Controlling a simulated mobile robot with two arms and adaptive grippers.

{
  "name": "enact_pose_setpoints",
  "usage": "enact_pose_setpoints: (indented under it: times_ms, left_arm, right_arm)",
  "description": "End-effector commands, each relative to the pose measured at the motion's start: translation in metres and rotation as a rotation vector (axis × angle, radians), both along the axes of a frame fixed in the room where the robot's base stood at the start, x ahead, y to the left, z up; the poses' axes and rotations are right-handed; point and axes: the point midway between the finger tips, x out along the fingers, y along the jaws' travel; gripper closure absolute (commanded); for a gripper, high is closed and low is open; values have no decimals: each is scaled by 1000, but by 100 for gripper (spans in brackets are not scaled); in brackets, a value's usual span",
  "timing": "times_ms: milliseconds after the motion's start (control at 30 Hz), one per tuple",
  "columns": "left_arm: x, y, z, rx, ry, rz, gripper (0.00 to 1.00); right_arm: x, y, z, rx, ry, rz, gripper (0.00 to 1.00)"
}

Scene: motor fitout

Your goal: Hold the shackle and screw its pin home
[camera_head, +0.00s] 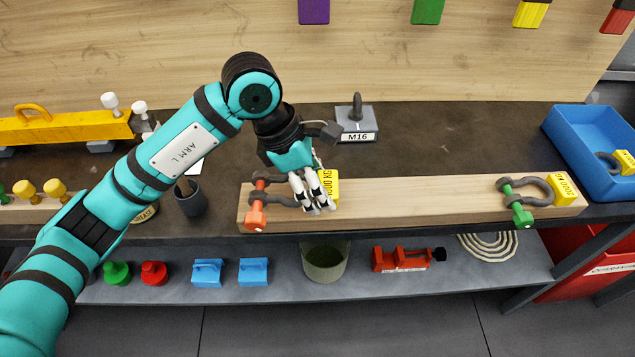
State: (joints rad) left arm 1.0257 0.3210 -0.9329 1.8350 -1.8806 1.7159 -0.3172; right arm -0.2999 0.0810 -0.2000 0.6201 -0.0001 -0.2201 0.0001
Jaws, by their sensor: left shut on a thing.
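A dark grey shackle (288,199) with an orange pin (256,208) lies near the left end of a wooden beam (415,201). A yellow tag (329,188), partly hidden by my fingers, is at its bow. My left gripper (316,209) reaches down from above and is shut on the bow side of this shackle. The pin's orange head points toward the front edge; how far it is screwed in is too small to tell. A second shackle (537,186) with a green pin (519,207) and a yellow 2000 KG tag (566,189) lies near the beam's right end. My right gripper is not in view.
A blue bin (572,128) with another tagged shackle stands at the right. A grey M16 block (365,117) stands behind the beam. A dark cup (190,198) and a yellow lifting beam (70,127) are at left. The bench between M16 block and bin is clear.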

Motion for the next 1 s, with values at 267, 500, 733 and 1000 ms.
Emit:
enact_pose_setpoints:
  times_ms: [267, 500, 733, 1000]
  left_arm:
    - [0, 0, -5, -2, -2, 0, 96]
    - [0, 0, -12, -2, -2, 0, 96]
    - [0, 0, -18, -2, -2, 0, 96]
    - [0, 0, -26, -2, -2, 0, 96]
  right_arm:
    - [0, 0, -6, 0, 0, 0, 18]
    - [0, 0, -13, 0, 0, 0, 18]
    - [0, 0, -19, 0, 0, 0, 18]
    - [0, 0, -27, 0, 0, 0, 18]
